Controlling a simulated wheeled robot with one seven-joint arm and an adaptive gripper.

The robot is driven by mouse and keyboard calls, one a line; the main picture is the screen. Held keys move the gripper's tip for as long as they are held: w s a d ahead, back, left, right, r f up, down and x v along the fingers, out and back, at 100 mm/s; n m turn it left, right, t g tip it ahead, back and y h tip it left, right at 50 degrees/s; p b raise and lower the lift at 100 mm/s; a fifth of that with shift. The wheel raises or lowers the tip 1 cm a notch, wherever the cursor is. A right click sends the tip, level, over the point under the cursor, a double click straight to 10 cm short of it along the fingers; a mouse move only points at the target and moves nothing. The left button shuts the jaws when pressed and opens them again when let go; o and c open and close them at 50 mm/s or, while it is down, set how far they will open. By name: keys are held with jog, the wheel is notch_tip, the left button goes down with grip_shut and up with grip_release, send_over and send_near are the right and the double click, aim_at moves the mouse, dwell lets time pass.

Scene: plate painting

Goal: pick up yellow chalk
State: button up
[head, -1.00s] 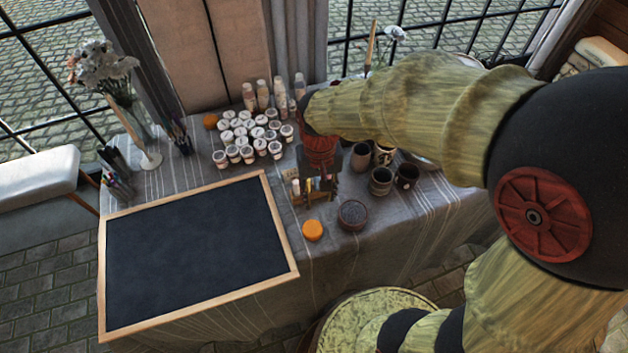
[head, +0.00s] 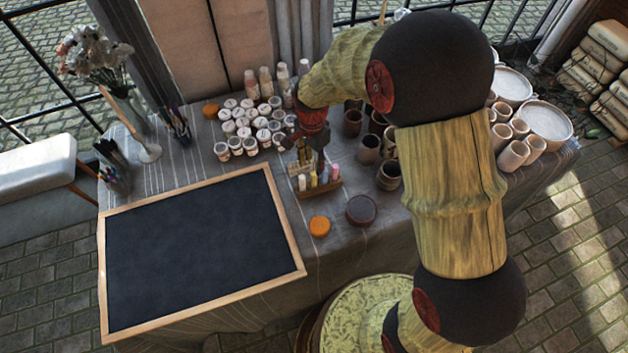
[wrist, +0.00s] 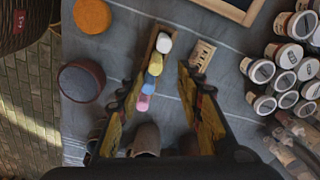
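A small wooden holder (head: 321,187) with several upright chalks stands near the table's front edge, right of the blackboard. The yellow chalk (head: 313,180) is between a white chalk (head: 302,183) and a blue chalk (head: 324,176), with a pink chalk (head: 335,172) at the right end. In the wrist view the yellow chalk (wrist: 155,64) is second from the top of the row. My gripper (wrist: 160,80) is open and empty, its fingers on either side of the row in the picture. In the head view my gripper (head: 308,152) is just behind the holder. No contact with the chalk is visible.
A framed blackboard (head: 195,245) lies left. An orange disc (head: 319,226) and a dark round pot (head: 361,211) are in front of the holder. Paint jars (head: 238,128) crowd behind and left. Dark cups (head: 369,150) stand right. A small pale block (wrist: 202,55) is beside the holder.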

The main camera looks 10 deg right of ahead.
aim_at(313, 173)
jog(key=f, duration=0.2)
jog(key=f+b, duration=0.1)
jog(key=f, duration=0.1)
jog(key=f+b, duration=0.1)
jog(key=f, duration=0.1)
jog(key=shift+s+d+f, duration=0.1)
jog(key=shift+s+f, duration=0.2)
jog(key=shift+r, duration=0.1)
jog(key=shift+c, duration=0.8)
jog(key=c, duration=0.8)
